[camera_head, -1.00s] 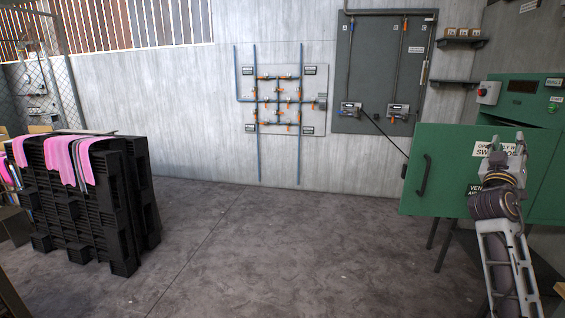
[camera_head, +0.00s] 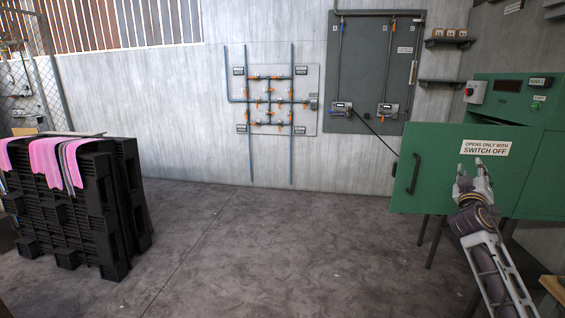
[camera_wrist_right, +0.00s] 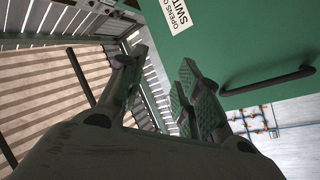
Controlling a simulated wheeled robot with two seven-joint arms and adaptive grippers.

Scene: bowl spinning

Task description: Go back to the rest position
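My right gripper (camera_head: 471,166) is raised at the right of the head view, in front of the green cabinet door (camera_head: 435,165). In the right wrist view the right gripper (camera_wrist_right: 156,65) has its two fingers spread with an empty gap between them. The green door (camera_wrist_right: 240,40) and its dark handle (camera_wrist_right: 268,80) show beyond the fingers there. I cannot tell the exact distance from the fingers to the door. My left gripper is in neither view.
A black pallet stack (camera_head: 80,215) with pink cloths (camera_head: 55,160) stands at the left. A pipe panel (camera_head: 268,100) and a grey electrical board (camera_head: 372,70) are on the back wall. The concrete floor (camera_head: 270,240) between is clear.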

